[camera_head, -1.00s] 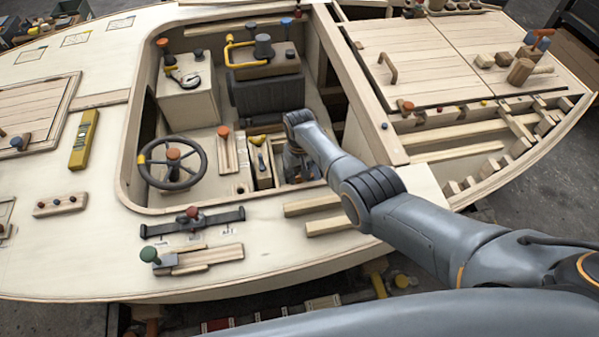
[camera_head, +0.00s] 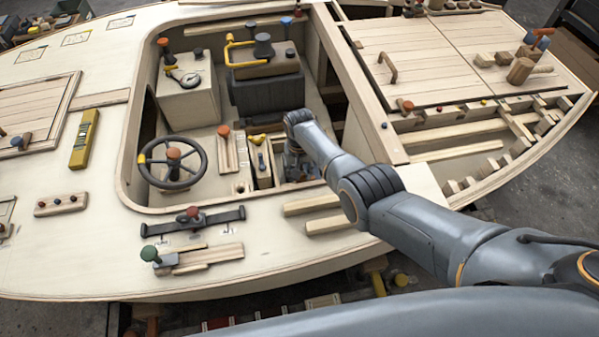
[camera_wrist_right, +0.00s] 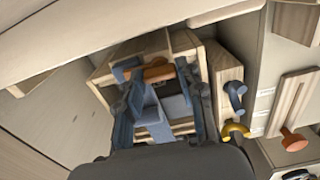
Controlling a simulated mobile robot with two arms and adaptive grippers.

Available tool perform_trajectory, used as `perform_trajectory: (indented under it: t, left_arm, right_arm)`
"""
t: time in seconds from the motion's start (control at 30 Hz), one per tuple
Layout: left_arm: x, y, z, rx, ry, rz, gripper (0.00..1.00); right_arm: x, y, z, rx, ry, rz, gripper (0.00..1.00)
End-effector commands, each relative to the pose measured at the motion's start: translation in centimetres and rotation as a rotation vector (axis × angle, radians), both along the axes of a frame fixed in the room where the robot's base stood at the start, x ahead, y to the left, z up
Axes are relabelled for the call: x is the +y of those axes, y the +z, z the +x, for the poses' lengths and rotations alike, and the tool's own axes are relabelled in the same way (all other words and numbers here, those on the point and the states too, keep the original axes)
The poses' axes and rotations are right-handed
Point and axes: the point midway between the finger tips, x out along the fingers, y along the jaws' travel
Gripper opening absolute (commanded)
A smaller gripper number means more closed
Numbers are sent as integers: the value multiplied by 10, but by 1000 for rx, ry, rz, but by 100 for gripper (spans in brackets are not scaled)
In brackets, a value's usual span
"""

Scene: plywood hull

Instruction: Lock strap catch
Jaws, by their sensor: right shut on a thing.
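My right gripper (camera_wrist_right: 160,105) reaches down into the cockpit over a wooden box (camera_wrist_right: 103,70). Its two blue-grey fingers straddle a blue-grey part with an orange-brown bar (camera_wrist_right: 158,72) across its far end, and it is shut on that part. I cannot tell for certain whether this is the strap catch. In the head view my right forearm hides most of it. A dark strap with a red-knobbed clamp (camera_head: 193,214) lies flat on the near side deck, apart from my gripper. My left gripper is not in view.
A yellow handle (camera_wrist_right: 235,131), a blue hook (camera_wrist_right: 236,92) and an orange-knobbed wooden slide (camera_wrist_right: 293,142) stand close right of my gripper in the wrist view. The steering wheel (camera_head: 172,162) is further left in the head view. The cockpit rim (camera_head: 245,199) borders my arm.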

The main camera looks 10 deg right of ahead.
Motion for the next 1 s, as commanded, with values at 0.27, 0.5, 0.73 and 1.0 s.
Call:
perform_trajectory:
  t: [0.27,0.5,0.73,1.0]
  left_arm:
    - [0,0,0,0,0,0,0]
    - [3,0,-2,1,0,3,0]
    - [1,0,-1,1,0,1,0]
    - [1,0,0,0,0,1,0]
  right_arm:
    - [0,0,0,0,0,0,60]
    - [0,0,0,0,0,0,60]
    - [0,12,1,-2,1,1,60]
    - [0,47,1,-4,1,1,60]
